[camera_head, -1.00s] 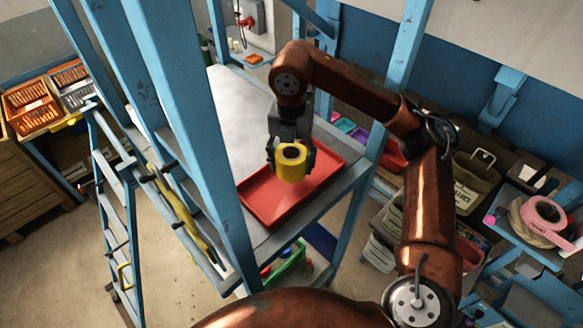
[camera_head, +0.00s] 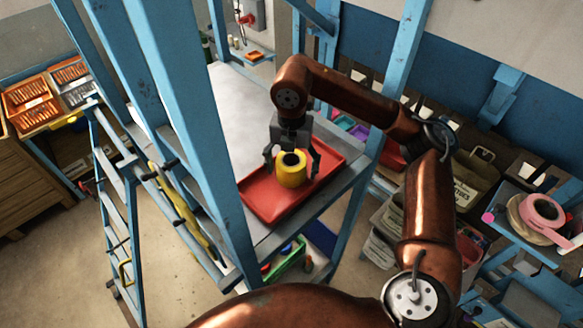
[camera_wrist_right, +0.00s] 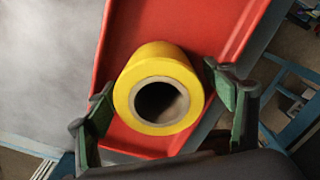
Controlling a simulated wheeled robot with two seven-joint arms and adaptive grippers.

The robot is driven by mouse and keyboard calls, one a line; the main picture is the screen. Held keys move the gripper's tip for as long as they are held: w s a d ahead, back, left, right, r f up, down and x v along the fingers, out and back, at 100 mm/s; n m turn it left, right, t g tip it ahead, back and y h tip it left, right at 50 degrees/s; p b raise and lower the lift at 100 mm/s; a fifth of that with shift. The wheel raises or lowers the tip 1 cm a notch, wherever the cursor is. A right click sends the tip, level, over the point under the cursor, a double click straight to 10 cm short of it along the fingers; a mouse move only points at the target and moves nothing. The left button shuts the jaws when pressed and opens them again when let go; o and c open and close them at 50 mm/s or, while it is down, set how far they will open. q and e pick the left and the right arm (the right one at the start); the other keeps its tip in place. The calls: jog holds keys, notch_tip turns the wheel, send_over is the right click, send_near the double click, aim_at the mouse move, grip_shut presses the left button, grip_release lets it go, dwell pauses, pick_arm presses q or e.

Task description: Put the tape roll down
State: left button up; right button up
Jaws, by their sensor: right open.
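A yellow tape roll (camera_head: 291,172) with a grey core stands on end in the red tray (camera_head: 260,199). In the right wrist view the roll (camera_wrist_right: 150,75) appears between my fingers, with the tray (camera_wrist_right: 200,25) beneath it. My right gripper (camera_head: 292,168) is open around the roll, one finger on each side. My left gripper is not in view.
The tray lies on a grey tabletop (camera_head: 225,110) near its front edge. Blue posts (camera_head: 175,110) of a frame rise close to the left. A shelf with a pink tape roll (camera_head: 543,211) is at far right. The tabletop behind the tray is clear.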

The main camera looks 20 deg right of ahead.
aim_at(291, 160)
notch_tip(291, 160, up, 12)
jog(key=shift+r+b, duration=0.2)
jog(key=shift+b, duration=0.1)
dwell(0.4)
dwell(1.5)
